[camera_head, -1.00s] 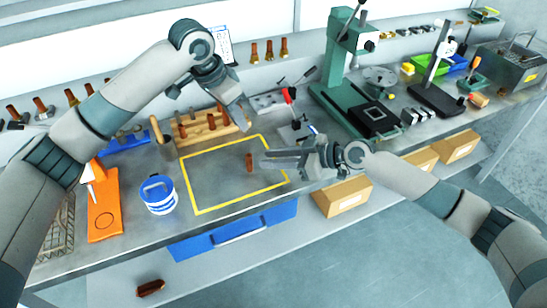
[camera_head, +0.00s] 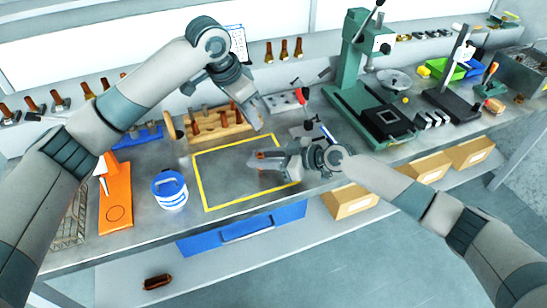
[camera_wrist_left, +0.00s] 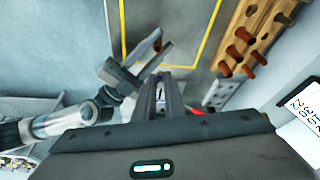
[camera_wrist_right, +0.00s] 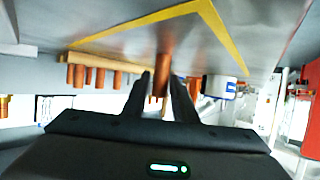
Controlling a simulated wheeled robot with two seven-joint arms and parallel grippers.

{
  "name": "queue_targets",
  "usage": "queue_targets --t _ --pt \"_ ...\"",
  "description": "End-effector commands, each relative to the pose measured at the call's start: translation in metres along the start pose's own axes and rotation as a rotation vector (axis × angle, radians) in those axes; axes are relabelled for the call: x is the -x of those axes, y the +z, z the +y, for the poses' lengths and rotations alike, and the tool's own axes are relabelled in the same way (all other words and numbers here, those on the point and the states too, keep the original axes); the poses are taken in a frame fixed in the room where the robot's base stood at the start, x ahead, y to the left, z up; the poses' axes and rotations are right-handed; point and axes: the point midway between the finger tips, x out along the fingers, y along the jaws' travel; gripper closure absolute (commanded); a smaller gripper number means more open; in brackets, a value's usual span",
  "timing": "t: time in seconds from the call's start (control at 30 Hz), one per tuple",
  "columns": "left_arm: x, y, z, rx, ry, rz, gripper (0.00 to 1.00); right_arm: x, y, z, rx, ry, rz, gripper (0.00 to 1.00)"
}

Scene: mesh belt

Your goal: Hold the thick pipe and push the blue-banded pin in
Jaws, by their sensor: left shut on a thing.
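The thick copper pipe (camera_head: 261,155) stands upright inside the yellow outline on the table. My right gripper (camera_head: 262,160) reaches it from the right, fingers on either side. In the right wrist view the pipe (camera_wrist_right: 163,62) shows between the open finger tips, with gaps beside it. My left gripper (camera_head: 260,124) is above and behind the pipe, pointing down. In the left wrist view its fingers (camera_wrist_left: 160,82) are close together on a slim grey thing, mostly hidden; I see no blue band on it. The pipe (camera_wrist_left: 157,45) shows there beside my right gripper (camera_wrist_left: 148,55).
A wooden rack (camera_head: 222,122) with several copper pieces stands behind the yellow outline (camera_head: 203,192). A blue-and-white bucket (camera_head: 170,192) and an orange stand (camera_head: 116,205) are to the left. A green press (camera_head: 360,70) stands at the right. The table inside the outline is otherwise clear.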

Motion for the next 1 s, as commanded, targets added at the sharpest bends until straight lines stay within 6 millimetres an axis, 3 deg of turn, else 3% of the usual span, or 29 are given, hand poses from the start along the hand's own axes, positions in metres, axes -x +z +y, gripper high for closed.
queue_targets --t 0.1,0.3,0.7,0.73,0.83,0.9,0.93,1.0 --pt "0.0 0.0 0.0 0.0 0.0 0.0 1.0 -0.018 -0.001 0.0 0.0 -0.001 0.001 0.75" --pt "0.0 0.0 0.0 0.0 0.0 0.0 1.0 -0.036 -0.001 0.0 0.0 -0.001 0.0 0.75" --pt "0.0 0.0 0.0 0.0 0.0 0.0 1.0 -0.041 0.0 0.0 0.001 0.0 0.0 0.75" --pt "0.0 0.0 0.0 0.0 0.0 0.0 1.0 -0.041 0.0 0.0 0.001 0.0 0.0 0.77" --pt "0.0 0.0 0.0 0.0 0.0 0.0 1.0 -0.041 0.0 0.0 0.001 0.0 0.0 1.0" --pt "0.0 0.0 0.0 0.0 0.0 0.0 1.0 -0.041 0.0 0.0 0.001 0.0 0.0 1.0" --pt "0.0 0.0 0.0 0.0 0.0 0.0 1.0 -0.041 0.0 0.0 0.001 0.0 0.0 0.79" --pt "0.0 0.0 0.0 0.0 0.0 0.0 1.0 -0.041 0.0 0.0 0.001 0.0 0.0 0.65"
